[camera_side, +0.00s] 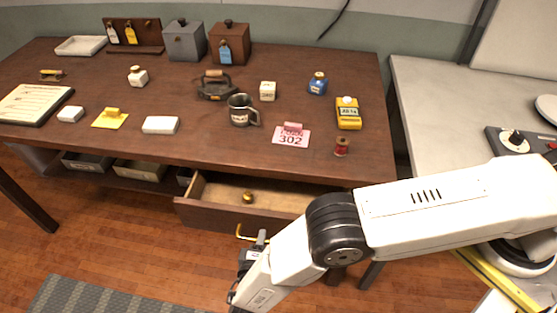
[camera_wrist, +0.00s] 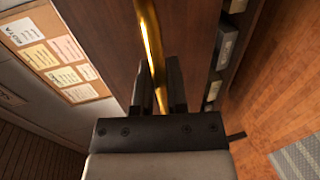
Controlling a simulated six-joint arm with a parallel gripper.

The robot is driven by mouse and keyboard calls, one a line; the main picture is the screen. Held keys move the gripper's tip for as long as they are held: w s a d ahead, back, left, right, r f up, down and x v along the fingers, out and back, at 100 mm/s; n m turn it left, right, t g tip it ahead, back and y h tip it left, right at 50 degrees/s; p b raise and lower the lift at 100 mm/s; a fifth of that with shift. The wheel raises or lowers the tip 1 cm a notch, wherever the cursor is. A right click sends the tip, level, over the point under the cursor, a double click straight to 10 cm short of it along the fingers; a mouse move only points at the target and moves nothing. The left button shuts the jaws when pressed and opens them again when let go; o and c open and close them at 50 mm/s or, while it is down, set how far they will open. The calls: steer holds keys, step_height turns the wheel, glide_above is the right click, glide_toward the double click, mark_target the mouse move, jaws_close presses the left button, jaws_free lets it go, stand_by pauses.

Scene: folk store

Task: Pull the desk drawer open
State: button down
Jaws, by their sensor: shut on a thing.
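The desk drawer (camera_side: 225,216) stands partly open below the front edge of the brown desk (camera_side: 200,135). A small brass-coloured item (camera_side: 248,197) lies inside it. The drawer's brass handle (camera_side: 241,233) shows in part at the drawer front in the side view. In the wrist view the handle (camera_wrist: 150,40) runs as a golden bar down between the two dark fingers. My gripper (camera_wrist: 158,90) is shut on the handle. In the side view my gripper (camera_side: 256,240) is low in front of the drawer, and my arm hides the drawer's right part.
The desktop holds a mug (camera_side: 240,111), an iron (camera_side: 215,86), a yellow device (camera_side: 348,113), a red spool (camera_side: 342,146) and several small boxes and cards. Open trays (camera_side: 138,170) sit under the desk at left. The floor in front is clear except for a grey rug (camera_side: 100,297).

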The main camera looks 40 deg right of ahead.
steer(key=shift+f+v, duration=0.25)
steer(key=shift+v, duration=0.8)
steer(key=shift+a+r, duration=0.1)
steer(key=c, duration=0.7)
jaws_free()
steer(key=shift+s+a+r, duration=0.3)
steer(key=shift+s+r, duration=0.05)
steer(key=shift+r, duration=0.9)
steer(key=shift+s+a+r, duration=0.35)
steer(key=shift+r, duration=0.9)
steer(key=shift+s+a+r, duration=0.3)
steer(key=shift+r, duration=1)
steer(key=shift+o, duration=0.3)
